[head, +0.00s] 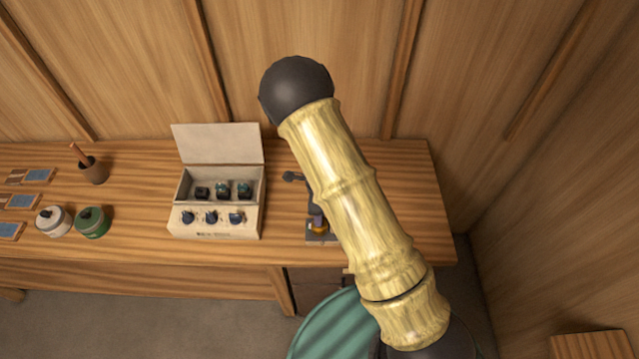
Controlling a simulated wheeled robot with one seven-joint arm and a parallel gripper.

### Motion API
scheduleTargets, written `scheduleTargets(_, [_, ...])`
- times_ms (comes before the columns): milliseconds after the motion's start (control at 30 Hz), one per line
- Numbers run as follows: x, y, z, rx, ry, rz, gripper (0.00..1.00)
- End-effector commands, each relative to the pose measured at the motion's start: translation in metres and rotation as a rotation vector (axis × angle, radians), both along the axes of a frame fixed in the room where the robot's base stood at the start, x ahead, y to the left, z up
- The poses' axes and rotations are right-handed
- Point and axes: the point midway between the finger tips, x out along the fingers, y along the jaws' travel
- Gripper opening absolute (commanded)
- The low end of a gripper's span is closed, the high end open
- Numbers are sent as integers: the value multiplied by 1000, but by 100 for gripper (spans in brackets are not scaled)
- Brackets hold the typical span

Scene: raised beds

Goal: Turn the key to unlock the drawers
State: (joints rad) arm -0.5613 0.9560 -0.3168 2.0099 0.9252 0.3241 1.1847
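A dark drawer-like front (308,279) shows under the right part of the wooden workbench, just right of a bench leg. It is mostly hidden by my arm and by a teal rounded surface below it. I cannot make out a key or a keyhole. My bamboo-like arm crosses the middle right of the head view and covers part of the bench. Its end with the gripper does not show, so I cannot tell whether it is open or shut.
On the workbench (400,190) stand an open-lidded white box (214,223) with dark knobs, a white jar (52,221), a green jar (92,222) and a brown cup (94,172). A small dark device (317,212) is partly behind my arm. The bench's right end is clear.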

Motion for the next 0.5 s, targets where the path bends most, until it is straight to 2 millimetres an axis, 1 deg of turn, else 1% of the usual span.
scheduleTargets(100, [1,1,24,1,-4,2,56])
scheduleTargets(500, [0,1,103,2,-3,1,56])
